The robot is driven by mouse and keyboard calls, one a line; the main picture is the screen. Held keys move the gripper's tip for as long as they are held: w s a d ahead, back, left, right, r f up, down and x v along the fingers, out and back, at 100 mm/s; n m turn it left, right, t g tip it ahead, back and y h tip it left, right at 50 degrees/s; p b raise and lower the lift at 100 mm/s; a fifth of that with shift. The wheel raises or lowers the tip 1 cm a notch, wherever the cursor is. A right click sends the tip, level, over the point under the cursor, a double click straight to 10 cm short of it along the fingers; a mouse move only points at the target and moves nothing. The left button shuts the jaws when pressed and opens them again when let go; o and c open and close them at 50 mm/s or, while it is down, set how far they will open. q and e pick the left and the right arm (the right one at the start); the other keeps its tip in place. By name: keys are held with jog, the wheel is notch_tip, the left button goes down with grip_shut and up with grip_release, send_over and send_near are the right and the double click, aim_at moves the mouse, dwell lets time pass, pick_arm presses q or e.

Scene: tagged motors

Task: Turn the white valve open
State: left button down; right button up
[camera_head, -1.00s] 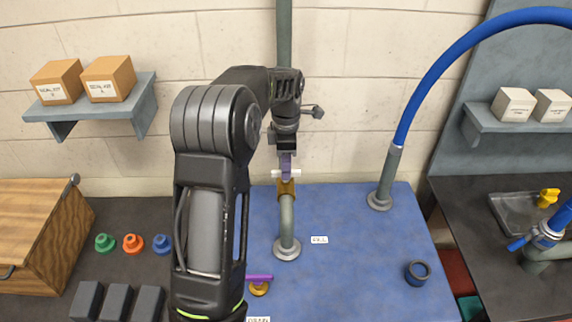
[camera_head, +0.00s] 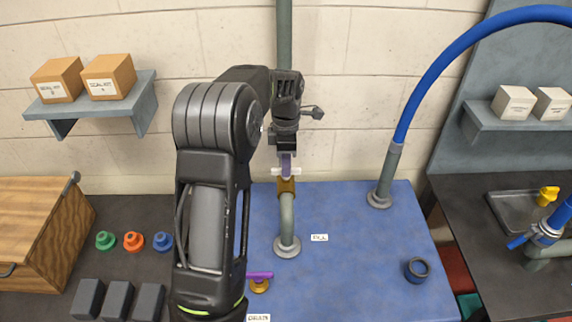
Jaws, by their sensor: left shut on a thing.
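The white valve handle (camera_head: 276,171) shows as a small white bar on top of a brass valve body (camera_head: 286,187). The body sits on a grey vertical pipe (camera_head: 287,222) that rises from the blue mat. My left gripper (camera_head: 286,168) points down from above and is shut on the white handle, which it partly hides; only the handle's ends show beside the fingers. My right gripper is not in view.
A purple-handled valve (camera_head: 260,276) stands low beside my left arm. A blue hose (camera_head: 432,75) rises from a pipe at right. The mat's middle right is largely clear.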

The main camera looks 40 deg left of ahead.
pick_arm(q)
jog(key=shift+m, duration=0.4)
jog(key=m, duration=0.3)
jog(key=shift+b, duration=0.35)
jog(key=m, duration=0.4)
jog(key=shift+m+b, duration=0.35)
jog(key=shift+m, duration=0.05)
jog(key=m, duration=0.4)
jog(key=shift+m+b, duration=0.3)
jog(key=m, duration=0.4)
jog(key=shift+m, duration=0.4)
jog(key=c, duration=1.5)
grip_release()
jog(key=shift+o, duration=0.2)
jog(key=shift+b, duration=0.3)
